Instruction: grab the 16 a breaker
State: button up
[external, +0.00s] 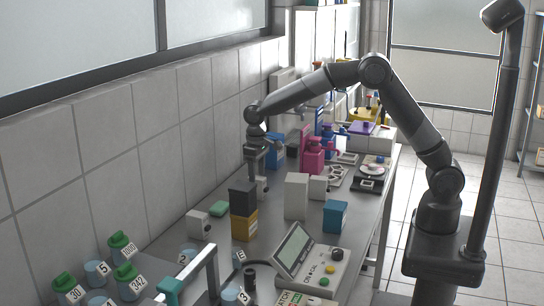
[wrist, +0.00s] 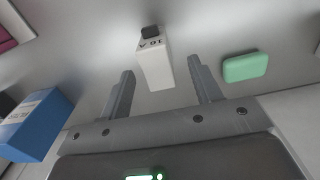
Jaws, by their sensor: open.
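The 16 A breaker (wrist: 154,66) is a small white block with a black toggle and a printed label on one face. In the wrist view it shows between the two fingers of my gripper (wrist: 162,68), which are apart with no visible contact. In the external view the breaker (external: 262,187) stands on the bench below my gripper (external: 257,171), partly hidden behind a dark grey box. My gripper points down and is empty.
A green block (wrist: 245,66) lies right of the breaker and a blue box (wrist: 36,125) stands left. In the external view, stacked grey and yellow boxes (external: 243,213) and a tall white box (external: 296,196) stand nearby. The tiled wall (external: 150,130) runs behind.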

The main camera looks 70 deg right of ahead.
aim_at(258, 188)
jog(key=f, duration=0.7)
jog(key=shift+w+d+f, duration=0.1)
jog(key=shift+d+f, duration=0.1)
jog(key=shift+c, duration=0.2)
jog(key=c, duration=1.1)
